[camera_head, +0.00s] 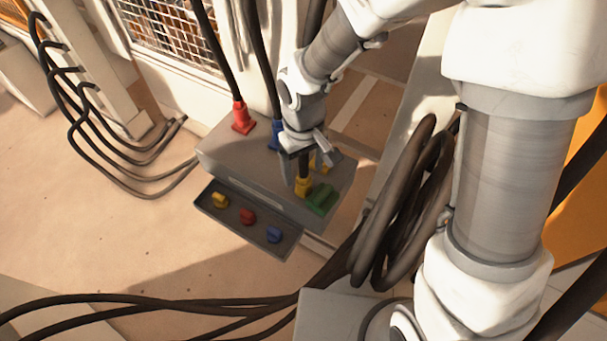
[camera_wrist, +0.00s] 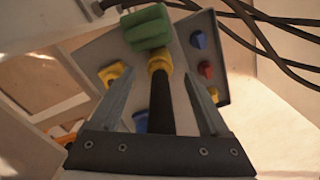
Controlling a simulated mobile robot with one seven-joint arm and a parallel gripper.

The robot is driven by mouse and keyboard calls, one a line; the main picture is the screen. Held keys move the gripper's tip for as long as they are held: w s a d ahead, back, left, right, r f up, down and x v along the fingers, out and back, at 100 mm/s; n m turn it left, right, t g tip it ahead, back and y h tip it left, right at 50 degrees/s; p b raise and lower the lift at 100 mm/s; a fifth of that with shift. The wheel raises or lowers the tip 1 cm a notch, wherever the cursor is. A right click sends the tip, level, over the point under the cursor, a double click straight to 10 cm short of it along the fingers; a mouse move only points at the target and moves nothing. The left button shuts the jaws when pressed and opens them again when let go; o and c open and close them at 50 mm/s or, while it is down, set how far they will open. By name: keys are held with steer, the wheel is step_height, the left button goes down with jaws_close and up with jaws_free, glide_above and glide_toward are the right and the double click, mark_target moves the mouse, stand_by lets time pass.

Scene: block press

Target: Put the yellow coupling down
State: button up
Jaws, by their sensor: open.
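The yellow coupling (camera_head: 303,187) with its black hose is at the top of the grey box, beside a green block (camera_head: 320,198). In the wrist view the yellow coupling (camera_wrist: 160,63) lies between my two fingers, right by the green block (camera_wrist: 147,27). My gripper (camera_head: 309,171) is over the box's right part. Its fingers (camera_wrist: 158,80) are spread, with a visible gap on each side of the coupling and hose. The coupling's underside is hidden, so I cannot tell exactly how it rests.
The grey box (camera_head: 225,150) also carries a red coupling (camera_head: 242,118), a blue coupling (camera_head: 276,135) and another yellow piece (camera_wrist: 111,73). A front tray (camera_head: 222,221) holds yellow, red and blue pieces. Coiled black hoses (camera_head: 390,215) hang at right; cables cross the floor in front.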

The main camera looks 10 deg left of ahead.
mark_target(304, 175)
step_height(304, 175, up, 8)
steer(key=shift+p, duration=0.35)
steer(key=s+d+r+m+t, duration=0.2)
steer(key=s+d+r+m, duration=0.1)
steer(key=d+r, duration=0.5)
steer(key=s+d+r+m+t, duration=0.3)
steer(key=d+r, duration=0.5)
steer(key=d, duration=0.4)
steer(key=shift+s+m+t, duration=0.3)
steer(key=shift+s+m, duration=0.5)
steer(key=shift+s, duration=0.3)
steer(key=shift+r, duration=0.1)
steer(key=c, duration=0.4)
steer(key=shift+a, duration=0.1)
steer(key=shift+c, duration=0.4)
